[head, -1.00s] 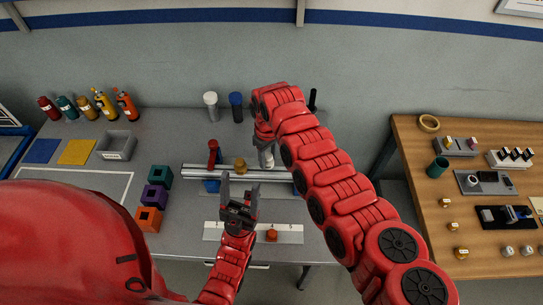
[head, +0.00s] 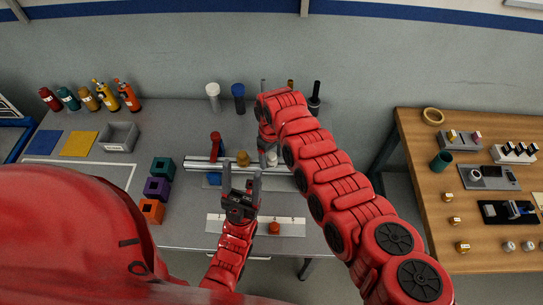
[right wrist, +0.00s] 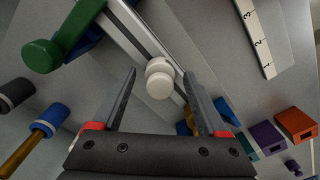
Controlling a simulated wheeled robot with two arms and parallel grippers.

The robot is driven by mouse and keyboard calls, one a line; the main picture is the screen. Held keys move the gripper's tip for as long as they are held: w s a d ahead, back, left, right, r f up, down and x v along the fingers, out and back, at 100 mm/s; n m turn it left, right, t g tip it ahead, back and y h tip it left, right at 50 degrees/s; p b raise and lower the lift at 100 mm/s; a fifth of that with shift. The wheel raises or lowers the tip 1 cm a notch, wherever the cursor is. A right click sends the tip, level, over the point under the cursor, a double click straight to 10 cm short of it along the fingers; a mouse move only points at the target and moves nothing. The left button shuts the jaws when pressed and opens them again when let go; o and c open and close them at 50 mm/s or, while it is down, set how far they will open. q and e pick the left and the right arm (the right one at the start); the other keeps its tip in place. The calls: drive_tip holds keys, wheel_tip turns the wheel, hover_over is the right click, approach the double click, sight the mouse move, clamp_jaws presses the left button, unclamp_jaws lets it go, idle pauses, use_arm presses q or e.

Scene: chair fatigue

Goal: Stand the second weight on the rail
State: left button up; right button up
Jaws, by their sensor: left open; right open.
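A white weight (head: 272,158) stands on the silver rail (head: 200,166), partly hidden by my right arm in the head view. The right wrist view shows the white weight (right wrist: 160,80) upright on the rail. A brass weight (head: 243,158) stands on the rail to its left. My right gripper (right wrist: 159,72) is open, its fingers pointing towards the white weight from either side of it in the picture, with no contact visible. In the head view its fingers are mostly hidden. My left gripper (head: 241,182) is open and empty, in front of the rail below the brass weight.
A red-topped post (head: 215,138) stands at the rail's left, and a green knob (right wrist: 42,55) shows beside the rail. A numbered white strip (head: 290,227) with a red button (head: 274,227) lies in front. Colored blocks (head: 157,187) stand left. A wooden table (head: 400,135) is at right.

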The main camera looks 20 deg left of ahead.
sight(272, 154)
drive_tip(key=shift+w+r, duration=0.1)
drive_tip(key=shift+r, duration=0.2)
wheel_tip(272, 154, up, 10)
drive_tip(key=b, duration=0.3)
drive_tip(key=shift+r, duration=0.9)
